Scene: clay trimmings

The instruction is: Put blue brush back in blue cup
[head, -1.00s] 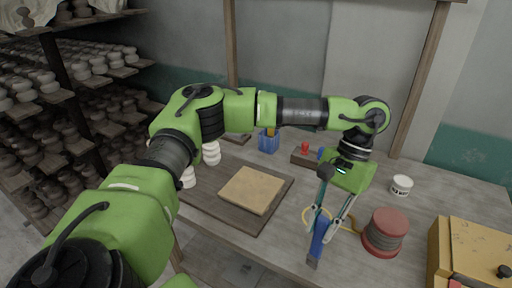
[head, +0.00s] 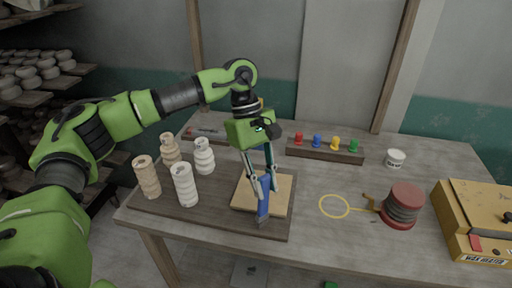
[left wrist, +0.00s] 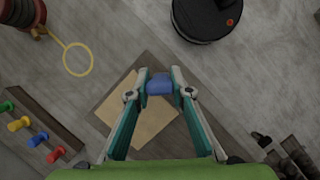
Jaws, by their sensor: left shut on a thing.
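My left gripper (head: 263,187) is shut on the blue brush (head: 263,206), above the front part of the tan board. The brush hangs roughly upright, its greyish end down. In the left wrist view the brush (left wrist: 160,85) shows as a blue block between the fingertips. My right gripper is in neither view.
The tan board (head: 281,192) lies on a dark mat (head: 215,213). Several ridged clay columns (head: 185,186) stand left. A rack with coloured pegs (head: 325,151) is behind. Right are a yellow loop (head: 334,214), red spool (head: 403,204), white tub (head: 395,158) and yellow wax heater (head: 478,220).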

